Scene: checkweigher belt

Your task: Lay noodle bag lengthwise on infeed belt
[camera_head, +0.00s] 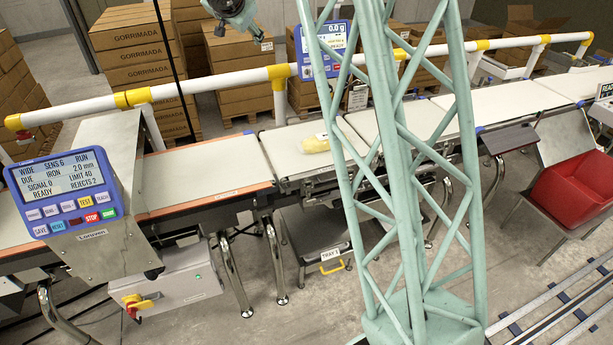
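The bag's exact orientation is hard to tell at this size. A teal piece of my arm shows at the top edge, behind the line.
A blue detector panel (65,190) stands at the left. A white guard rail (210,88) runs behind the belts. A blue scale display (325,48) reads 0.0 g. A red bin (575,190) is at the right. The visible belts look otherwise clear.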

